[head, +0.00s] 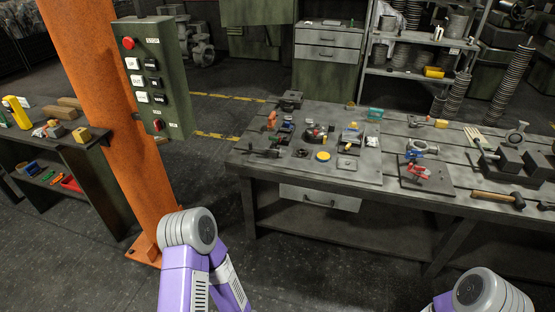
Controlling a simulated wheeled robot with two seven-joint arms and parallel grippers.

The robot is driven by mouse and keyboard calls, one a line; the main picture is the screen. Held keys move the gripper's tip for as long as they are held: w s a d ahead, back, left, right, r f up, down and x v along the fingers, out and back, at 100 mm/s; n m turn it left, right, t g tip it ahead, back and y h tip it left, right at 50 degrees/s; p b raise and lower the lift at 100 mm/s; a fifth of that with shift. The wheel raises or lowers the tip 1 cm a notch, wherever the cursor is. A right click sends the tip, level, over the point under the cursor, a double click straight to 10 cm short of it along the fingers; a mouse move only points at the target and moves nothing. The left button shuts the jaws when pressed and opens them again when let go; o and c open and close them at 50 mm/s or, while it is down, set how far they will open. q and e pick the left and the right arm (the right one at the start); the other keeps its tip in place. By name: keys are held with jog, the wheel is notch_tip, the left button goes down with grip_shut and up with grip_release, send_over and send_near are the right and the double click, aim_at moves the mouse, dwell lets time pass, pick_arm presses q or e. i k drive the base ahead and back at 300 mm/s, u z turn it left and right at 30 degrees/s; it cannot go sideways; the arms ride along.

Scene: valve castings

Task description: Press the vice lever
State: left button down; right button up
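A dark machine vice with blocky jaws (512,162) sits on the right end of the grey workbench (340,178). A thin dark bar shows at the vice's left side; I cannot tell for sure whether it is the lever. A smaller dark clamp-like device with a rod (264,151) lies at the bench's left front corner. My two purple arms show only in part at the bottom, well short of the bench. Neither gripper is in the picture.
An orange column (104,110) with a green button box (158,82) stands at left. A hammer (497,198), red clamp (417,171), blue-grey valve (421,148) and small parts crowd the bench. A dark side table (85,158) is far left. Floor before the bench is clear.

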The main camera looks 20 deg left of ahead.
aim_at(283, 136)
jog(key=k, duration=0.5)
jog(key=z, duration=0.7)
jog(key=i, duration=1.6)
jog(key=u, duration=0.4)
